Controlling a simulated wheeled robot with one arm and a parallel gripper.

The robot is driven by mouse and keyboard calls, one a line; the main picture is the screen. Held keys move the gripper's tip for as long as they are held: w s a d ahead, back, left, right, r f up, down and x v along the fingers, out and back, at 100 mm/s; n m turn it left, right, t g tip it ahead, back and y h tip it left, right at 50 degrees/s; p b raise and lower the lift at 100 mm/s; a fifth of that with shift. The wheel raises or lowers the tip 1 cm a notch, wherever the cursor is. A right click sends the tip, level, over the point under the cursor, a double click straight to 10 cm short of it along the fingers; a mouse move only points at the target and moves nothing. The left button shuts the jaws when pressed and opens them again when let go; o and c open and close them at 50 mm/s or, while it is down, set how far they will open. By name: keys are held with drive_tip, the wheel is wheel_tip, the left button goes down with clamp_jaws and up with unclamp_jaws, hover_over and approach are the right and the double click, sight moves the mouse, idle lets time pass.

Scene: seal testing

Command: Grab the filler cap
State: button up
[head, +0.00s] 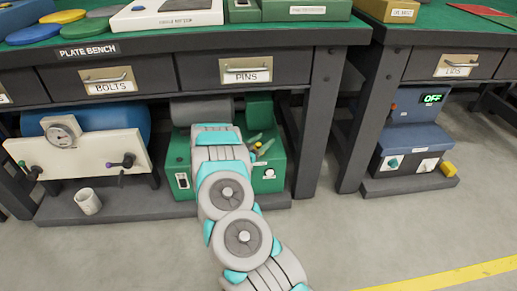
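My arm reaches forward from the bottom of the head view to a green machine (278,160) on the low shelf under the plate bench. I cannot pick out the filler cap for certain.
The plate bench drawers, bolts (110,88) and pins (246,70), overhang the machine. A bench leg (316,120) stands to its right. A blue tank with a gauge (62,134) and a cup (88,201) are left. A blue unit (412,140) is right. The front floor is clear.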

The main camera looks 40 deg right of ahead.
clamp_jaws()
idle(0.4)
drive_tip(key=shift+r, duration=0.15)
